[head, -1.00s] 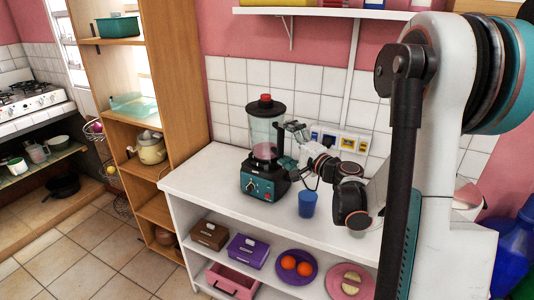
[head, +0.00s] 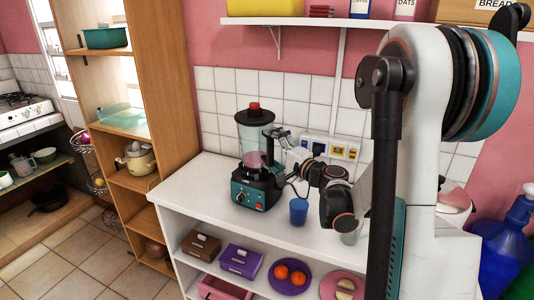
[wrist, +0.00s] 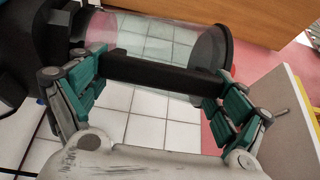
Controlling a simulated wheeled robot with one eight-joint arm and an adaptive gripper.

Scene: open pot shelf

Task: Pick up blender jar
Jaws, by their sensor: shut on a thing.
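The blender jar (head: 251,132) is clear with a black lid and a red cap. It stands upright on its teal and black blender base (head: 257,188), on the white counter. My gripper (head: 277,146) is at the jar's right side. In the wrist view my gripper (wrist: 160,82) has its teal fingers at either end of the jar's black handle (wrist: 158,70), shut on it. The clear wall of the jar (wrist: 150,38) shows behind the handle. The exact finger contact is partly hidden.
A blue cup (head: 298,211) stands on the counter (head: 195,178) just right of the base, below my arm. A wall shelf (head: 300,21) with goods hangs above. A tall wooden shelf unit (head: 170,80) stands to the left. Wall sockets (head: 335,149) are behind my gripper.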

